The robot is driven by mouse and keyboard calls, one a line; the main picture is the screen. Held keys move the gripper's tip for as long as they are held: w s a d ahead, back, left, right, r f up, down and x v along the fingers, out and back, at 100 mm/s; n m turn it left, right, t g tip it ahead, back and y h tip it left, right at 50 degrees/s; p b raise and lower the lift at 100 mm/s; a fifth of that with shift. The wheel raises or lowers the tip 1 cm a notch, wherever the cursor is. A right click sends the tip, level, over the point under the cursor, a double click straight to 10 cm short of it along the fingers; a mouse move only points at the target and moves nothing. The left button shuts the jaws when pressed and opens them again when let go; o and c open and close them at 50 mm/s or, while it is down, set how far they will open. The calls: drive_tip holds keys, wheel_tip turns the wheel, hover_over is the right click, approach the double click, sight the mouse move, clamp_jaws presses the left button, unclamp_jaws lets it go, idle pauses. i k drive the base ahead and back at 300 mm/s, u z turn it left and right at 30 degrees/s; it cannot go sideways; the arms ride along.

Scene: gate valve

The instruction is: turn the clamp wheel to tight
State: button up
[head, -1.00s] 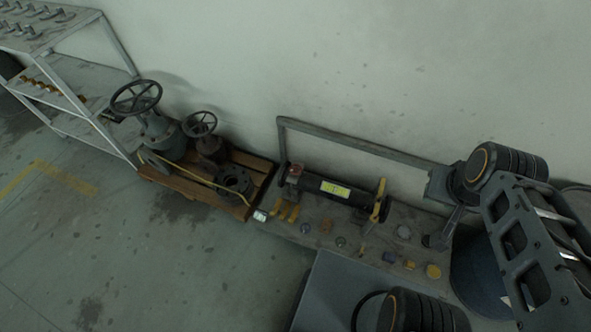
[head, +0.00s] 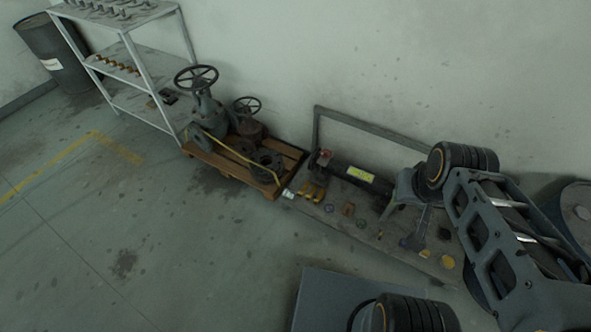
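My gripper is over that end of the cylinder, below the front of my arm. I cannot tell whether it touches the wheel, or whether its fingers are apart or closed.
Small yellow and dark pieces (head: 446,262) lie on the bench. A grey rail (head: 372,128) stands behind it. Left of it, a wooden pallet (head: 262,186) holds valves with handwheels (head: 196,77). A shelf (head: 130,67) and barrel (head: 56,60) stand further left. Open floor lies in front.

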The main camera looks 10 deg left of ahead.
sight(325, 156)
drive_tip(key=z, duration=0.2)
drive_tip(key=k, duration=0.35)
drive_tip(key=u, duration=1.5)
drive_tip(key=i, duration=0.9)
drive_tip(key=z, duration=0.65)
drive_tip(key=i, duration=0.85)
drive_tip(key=z, duration=0.85)
